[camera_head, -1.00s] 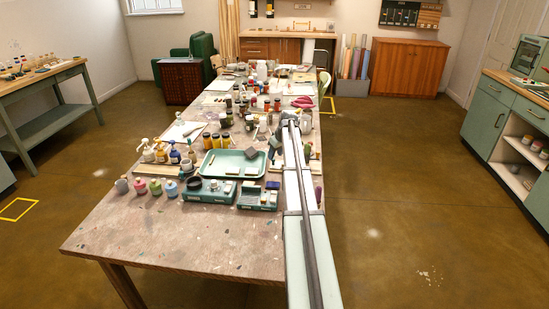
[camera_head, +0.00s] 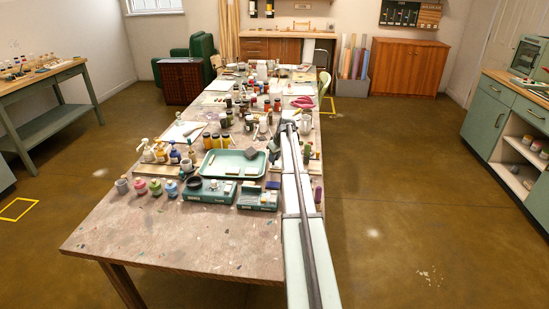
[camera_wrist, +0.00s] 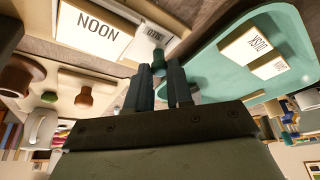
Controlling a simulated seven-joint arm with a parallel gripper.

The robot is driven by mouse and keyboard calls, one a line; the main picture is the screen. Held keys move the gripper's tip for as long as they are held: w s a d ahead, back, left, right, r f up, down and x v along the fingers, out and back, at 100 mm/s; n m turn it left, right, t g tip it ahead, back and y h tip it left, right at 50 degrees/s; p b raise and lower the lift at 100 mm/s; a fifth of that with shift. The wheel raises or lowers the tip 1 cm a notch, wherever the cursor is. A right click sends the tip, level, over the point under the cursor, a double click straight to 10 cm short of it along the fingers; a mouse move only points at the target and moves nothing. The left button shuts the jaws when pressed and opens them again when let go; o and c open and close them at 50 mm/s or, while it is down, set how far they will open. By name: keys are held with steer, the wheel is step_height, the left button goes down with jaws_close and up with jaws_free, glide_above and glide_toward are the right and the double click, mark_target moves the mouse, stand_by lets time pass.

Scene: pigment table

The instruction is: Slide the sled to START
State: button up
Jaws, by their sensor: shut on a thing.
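In the wrist view my gripper (camera_wrist: 166,80) is shut on a small dark teal knob (camera_wrist: 158,58). The knob sits between the fingertips, and its lower part is hidden by the fingers. I cannot tell whether it belongs to the sled. A white block lettered NOON (camera_wrist: 97,30) is just left of the fingers, and a smaller grey label (camera_wrist: 154,38) is close behind the knob. No START mark is readable. In the head view my arm covers the table's right side, and the gripper's hold cannot be made out there.
A teal tray (camera_head: 221,173) with pale labelled blocks lies left of my arm; its edge is also close on the right in the wrist view (camera_wrist: 213,72). Paint pots, bottles and jars crowd the table. The table's near end (camera_head: 180,240) is clear.

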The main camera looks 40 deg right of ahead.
jaws_close()
steer(key=s+d, duration=0.4)
stand_by(0.4)
steer(key=shift+s, duration=0.1)
steer(key=o, duration=0.7)
jaws_free()
steer(key=shift+c, duration=0.2)
steer(key=shift+r, duration=0.1)
steer(key=v, duration=1.3)
steer(key=shift+r, duration=0.3)
